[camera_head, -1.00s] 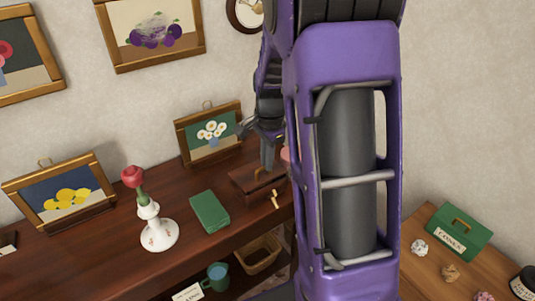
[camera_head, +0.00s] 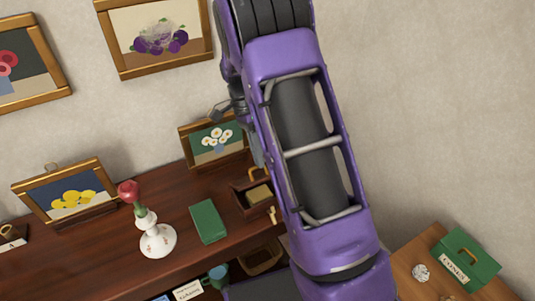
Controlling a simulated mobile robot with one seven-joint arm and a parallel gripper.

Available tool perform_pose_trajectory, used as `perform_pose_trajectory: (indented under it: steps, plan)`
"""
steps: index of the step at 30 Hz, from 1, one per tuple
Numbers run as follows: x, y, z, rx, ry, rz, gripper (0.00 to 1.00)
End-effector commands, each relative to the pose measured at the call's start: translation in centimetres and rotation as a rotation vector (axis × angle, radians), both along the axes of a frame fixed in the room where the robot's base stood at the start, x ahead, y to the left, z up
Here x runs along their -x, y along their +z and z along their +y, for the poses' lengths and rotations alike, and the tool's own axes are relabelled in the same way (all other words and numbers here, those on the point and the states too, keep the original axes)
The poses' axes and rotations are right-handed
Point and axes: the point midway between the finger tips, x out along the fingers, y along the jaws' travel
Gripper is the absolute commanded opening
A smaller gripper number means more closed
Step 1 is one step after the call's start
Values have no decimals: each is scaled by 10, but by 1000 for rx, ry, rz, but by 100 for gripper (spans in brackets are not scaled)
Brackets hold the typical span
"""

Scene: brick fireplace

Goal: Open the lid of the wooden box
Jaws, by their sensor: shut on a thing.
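The dark wooden box (camera_head: 242,203) stands on the brown shelf top, partly behind my arm. Its lid is raised, and a yellowish thing (camera_head: 258,194) shows inside. A brass handle (camera_head: 253,174) shows at the back of the box, by the raised lid. My gripper (camera_head: 257,155) is just above and at this handle, mostly hidden by my purple arm. It is shut on the lid handle, though the contact itself is hard to see. A small light-coloured piece (camera_head: 272,215) hangs at the box front.
A framed daisy picture (camera_head: 215,140) stands behind. A green case (camera_head: 466,258) is on the lower right table.

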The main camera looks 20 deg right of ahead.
Motion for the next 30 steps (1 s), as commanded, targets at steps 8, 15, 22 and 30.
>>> perform_pose_trajectory:
  steps: [8,15,22,30]
  plan:
    - [-11,2,8,38,-1,176,0]
    - [-25,3,10,63,0,311,0]
    - [-32,3,12,78,1,389,0]
    - [-36,3,13,83,0,422,0]
